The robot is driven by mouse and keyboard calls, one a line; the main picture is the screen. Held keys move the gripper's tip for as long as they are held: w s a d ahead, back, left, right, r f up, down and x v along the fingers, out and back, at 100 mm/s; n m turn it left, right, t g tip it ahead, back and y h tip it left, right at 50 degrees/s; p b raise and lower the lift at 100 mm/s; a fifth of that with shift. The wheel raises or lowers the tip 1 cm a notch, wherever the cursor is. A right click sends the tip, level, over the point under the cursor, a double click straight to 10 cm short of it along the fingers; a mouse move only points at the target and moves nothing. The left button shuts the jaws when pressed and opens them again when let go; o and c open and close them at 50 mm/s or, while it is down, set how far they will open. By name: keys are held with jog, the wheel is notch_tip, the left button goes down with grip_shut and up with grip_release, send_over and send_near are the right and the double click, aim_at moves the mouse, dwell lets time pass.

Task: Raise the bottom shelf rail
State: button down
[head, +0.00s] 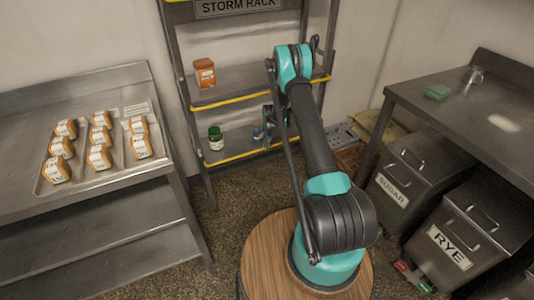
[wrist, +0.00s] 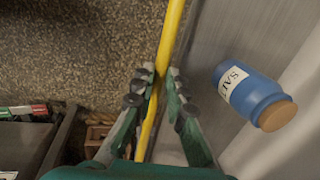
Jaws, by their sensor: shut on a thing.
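The bottom shelf rail is a yellow bar (head: 236,156) along the front edge of the lower shelf (head: 234,143) of the storm rack. In the wrist view the rail (wrist: 171,40) runs between the fingers of my gripper (wrist: 156,88), which is shut on it. The rail crosses that view at a slight tilt. In the head view my gripper (head: 269,122) is at the right part of the lower shelf, partly hidden by my arm. How high the rail sits against the shelf is hard to tell.
A blue salt jar (wrist: 258,97) lies across the wrist view, on the shelf close beside my gripper. A green-lidded jar (head: 216,138) stands left on that shelf. An orange box (head: 204,73) stands above. A loaf tray (head: 72,177) is left; sugar (head: 407,175) and rye bins (head: 465,235) are right.

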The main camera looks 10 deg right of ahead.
jog(key=shift+r, duration=0.8)
jog(key=c, duration=1.5)
grip_release()
jog(key=shift+c, duration=0.2)
notch_tip(320, 180, up, 12)
jog(key=s, duration=0.2)
jog(key=shift+d, duration=0.4)
jog(key=shift+s+f, duration=0.1)
